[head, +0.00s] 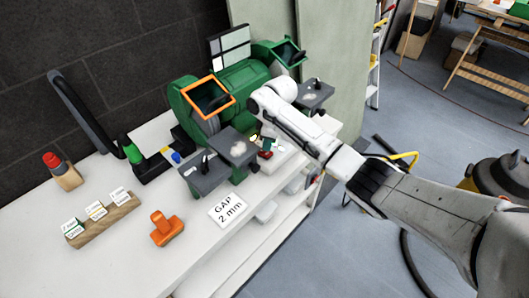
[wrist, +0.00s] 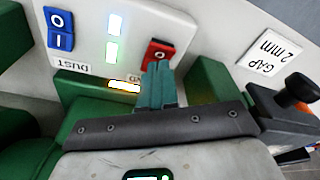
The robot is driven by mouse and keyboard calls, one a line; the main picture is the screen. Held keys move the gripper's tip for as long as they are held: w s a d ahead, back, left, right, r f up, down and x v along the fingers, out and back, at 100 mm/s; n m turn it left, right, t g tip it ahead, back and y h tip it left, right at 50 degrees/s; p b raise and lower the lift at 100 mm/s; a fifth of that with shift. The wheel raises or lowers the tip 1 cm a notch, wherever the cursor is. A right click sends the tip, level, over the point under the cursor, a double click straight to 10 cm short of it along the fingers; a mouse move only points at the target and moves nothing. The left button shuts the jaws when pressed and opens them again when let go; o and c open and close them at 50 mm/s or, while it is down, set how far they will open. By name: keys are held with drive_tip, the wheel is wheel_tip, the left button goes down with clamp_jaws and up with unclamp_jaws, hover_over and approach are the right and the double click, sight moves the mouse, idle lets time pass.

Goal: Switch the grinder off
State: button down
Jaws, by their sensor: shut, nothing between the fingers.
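The green bench grinder (head: 238,85) stands on the white bench with an orange-framed shield (head: 208,97) over its left wheel. In the wrist view a red switch (wrist: 154,48) sits on a white panel, marked in white and partly hidden by my fingertips. My gripper (wrist: 158,68) is shut and empty, its teal fingers at the lower edge of the red switch. Whether they touch it I cannot tell. In the head view my arm reaches in front of the grinder and hides part of it.
A blue O/I switch (wrist: 60,30) labelled DUST is left of the red one, with lit lamps (wrist: 113,50) between. Grey tool rests (head: 232,148) jut out at the front. A "GAP 2 mm" card (head: 228,209) and an orange tool (head: 166,229) lie on the bench.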

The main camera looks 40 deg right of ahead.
sight(267, 153)
drive_tip(key=shift+f+b, duration=0.65)
drive_tip(key=shift+f, duration=0.4)
idle(0.5)
wheel_tip(267, 153, up, 7)
drive_tip(key=p, duration=0.6)
drive_tip(key=shift+p, duration=0.35)
idle(0.5)
